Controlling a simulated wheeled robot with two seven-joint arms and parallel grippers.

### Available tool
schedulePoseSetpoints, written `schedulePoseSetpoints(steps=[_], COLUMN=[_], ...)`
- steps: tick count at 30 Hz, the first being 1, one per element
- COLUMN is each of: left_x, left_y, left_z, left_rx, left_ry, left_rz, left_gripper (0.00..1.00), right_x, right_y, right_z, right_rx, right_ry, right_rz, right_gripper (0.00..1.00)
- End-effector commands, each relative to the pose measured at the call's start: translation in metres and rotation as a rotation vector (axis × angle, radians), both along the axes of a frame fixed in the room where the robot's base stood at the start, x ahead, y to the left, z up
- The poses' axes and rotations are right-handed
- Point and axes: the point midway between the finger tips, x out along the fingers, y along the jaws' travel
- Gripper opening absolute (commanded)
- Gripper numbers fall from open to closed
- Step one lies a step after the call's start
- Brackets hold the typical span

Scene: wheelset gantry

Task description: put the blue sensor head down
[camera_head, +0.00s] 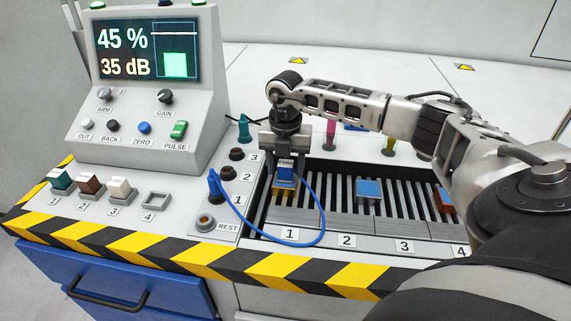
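The blue sensor head (285,174), with a yellow band near its lower part, is over the slatted bed at lane 1. My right gripper (286,162) comes down from above with its fingers at the head's top and appears shut on it. A blue cable (318,232) loops from the head to a blue plug (215,184) at the panel's left. Whether the head's underside touches the slats, I cannot tell. My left gripper is not in view.
A blue block (369,188) sits at lane 2 and an orange-red block (444,200) near lane 4. The console (150,85) reads 45 % and 35 dB. An empty REST socket (205,223) is left of lane 1. Coloured pegs (331,133) stand behind the bed.

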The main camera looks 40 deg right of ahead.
Motion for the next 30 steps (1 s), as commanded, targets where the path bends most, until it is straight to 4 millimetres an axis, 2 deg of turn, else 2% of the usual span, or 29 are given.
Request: schedulePoseSetpoints(steps=[7, 11, 14, 24, 30], left_x=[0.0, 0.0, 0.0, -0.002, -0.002], left_y=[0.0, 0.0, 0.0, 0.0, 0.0], left_z=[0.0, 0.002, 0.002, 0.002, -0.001], left_rx=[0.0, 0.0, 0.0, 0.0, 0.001], left_ry=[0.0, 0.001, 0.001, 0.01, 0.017], left_rz=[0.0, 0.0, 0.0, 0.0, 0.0], left_gripper=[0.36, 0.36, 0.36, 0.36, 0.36], right_x=[0.0, 0.0, 0.001, 0.001, 0.0], right_y=[0.0, 0.0, 0.0, 0.0, 0.0], right_z=[0.0, 0.007, 0.021, 0.093, 0.118], right_rx=[0.0, 0.0, 0.001, 0.002, 0.0], right_ry=[0.0, -0.002, -0.003, -0.005, -0.002], right_rz=[0.0, 0.0, 0.001, 0.001, 0.0], right_gripper=[0.54, 0.54, 0.54, 0.54, 0.54])
